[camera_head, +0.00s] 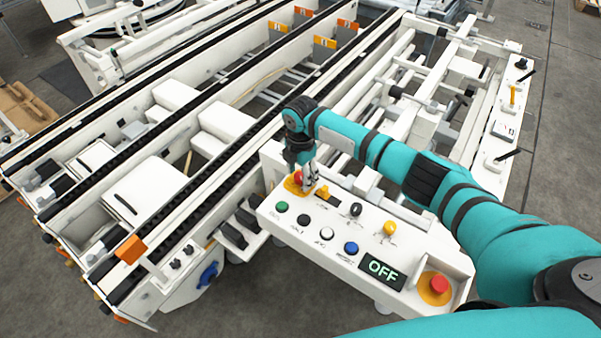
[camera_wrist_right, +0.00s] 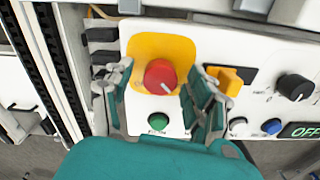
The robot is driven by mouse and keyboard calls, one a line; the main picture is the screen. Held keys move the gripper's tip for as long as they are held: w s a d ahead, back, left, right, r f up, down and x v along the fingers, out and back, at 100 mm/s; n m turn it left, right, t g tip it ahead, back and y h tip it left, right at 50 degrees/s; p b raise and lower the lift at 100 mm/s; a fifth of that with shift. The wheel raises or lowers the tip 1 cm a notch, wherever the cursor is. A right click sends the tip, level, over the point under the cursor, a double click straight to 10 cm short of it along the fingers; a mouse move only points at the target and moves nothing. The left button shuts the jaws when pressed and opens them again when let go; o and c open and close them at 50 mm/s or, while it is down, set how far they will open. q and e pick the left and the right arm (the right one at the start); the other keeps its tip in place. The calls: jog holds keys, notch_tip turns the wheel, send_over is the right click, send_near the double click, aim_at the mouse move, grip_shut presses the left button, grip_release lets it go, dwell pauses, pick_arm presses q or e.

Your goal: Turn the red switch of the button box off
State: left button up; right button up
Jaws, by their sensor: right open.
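The white button box (camera_head: 312,246) stands in the middle of the head view. Its red switch (camera_head: 297,177) sits on a yellow plate at the box's far left corner. In the right wrist view the red switch (camera_wrist_right: 160,77) is a round knob with a light pointer mark aimed to the lower right. My right gripper (camera_head: 311,184) is over that corner, open, with its fingers on either side of the switch (camera_wrist_right: 163,105). I cannot tell whether they touch it. The display (camera_head: 382,269) reads OFF. My left gripper is not in view.
A yellow switch (camera_head: 322,192) is close beside my right gripper. A black knob (camera_head: 356,209), a yellow knob (camera_head: 390,228), green (camera_head: 282,207), white (camera_head: 327,233) and blue buttons (camera_head: 351,248) share the panel. A red mushroom button (camera_head: 439,285) is at its right end. Conveyor rails (camera_head: 180,110) lie left.

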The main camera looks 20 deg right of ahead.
aim_at(301, 176)
notch_tip(301, 176, up, 12)
dwell(0.5)
dwell(0.4)
